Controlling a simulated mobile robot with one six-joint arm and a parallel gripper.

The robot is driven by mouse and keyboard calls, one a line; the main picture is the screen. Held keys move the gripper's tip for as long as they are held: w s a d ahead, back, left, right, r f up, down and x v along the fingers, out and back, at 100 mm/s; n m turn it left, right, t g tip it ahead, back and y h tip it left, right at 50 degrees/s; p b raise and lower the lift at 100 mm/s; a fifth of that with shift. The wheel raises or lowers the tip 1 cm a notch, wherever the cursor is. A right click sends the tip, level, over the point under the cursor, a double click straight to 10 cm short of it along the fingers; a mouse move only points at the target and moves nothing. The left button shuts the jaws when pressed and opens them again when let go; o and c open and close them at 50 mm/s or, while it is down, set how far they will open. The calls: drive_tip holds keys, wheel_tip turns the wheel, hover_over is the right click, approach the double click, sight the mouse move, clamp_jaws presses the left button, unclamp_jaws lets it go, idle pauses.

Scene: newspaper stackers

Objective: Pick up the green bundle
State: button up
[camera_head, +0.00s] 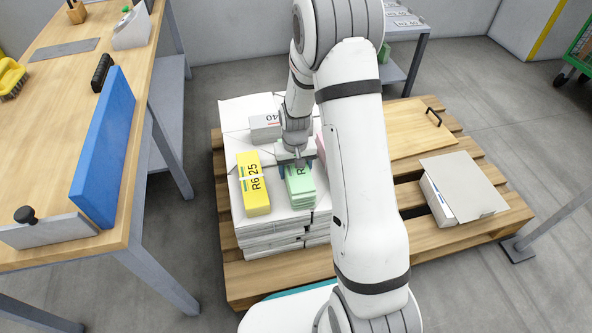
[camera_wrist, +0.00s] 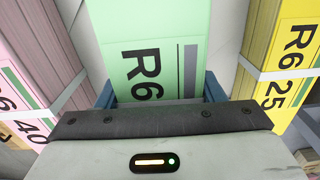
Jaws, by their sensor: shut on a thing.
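The green bundle (camera_head: 300,188) stands on the stack of white paper on the pallet in the head view. It also fills the top middle of the wrist view (camera_wrist: 158,35), with a dark "R6" marking and a grey stripe. My gripper (camera_head: 296,165) reaches down onto it from above. In the wrist view its blue fingers (camera_wrist: 160,90) sit on either side of the green bundle, shut on it. I cannot tell whether the bundle is clear of the stack. The bundle's far end is partly hidden by my gripper in the head view.
A yellow bundle (camera_head: 253,184) stands close left of the green one, and a grey bundle (camera_head: 265,128) lies behind. A pink bundle (camera_wrist: 38,60) is on the other side, mostly hidden by my arm in the head view. A wooden workbench (camera_head: 50,80) stands at left.

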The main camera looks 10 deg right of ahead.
drive_tip(key=c, duration=0.4)
drive_tip(key=shift+r+p, duration=2.25)
drive_tip(key=shift+r, duration=2.8)
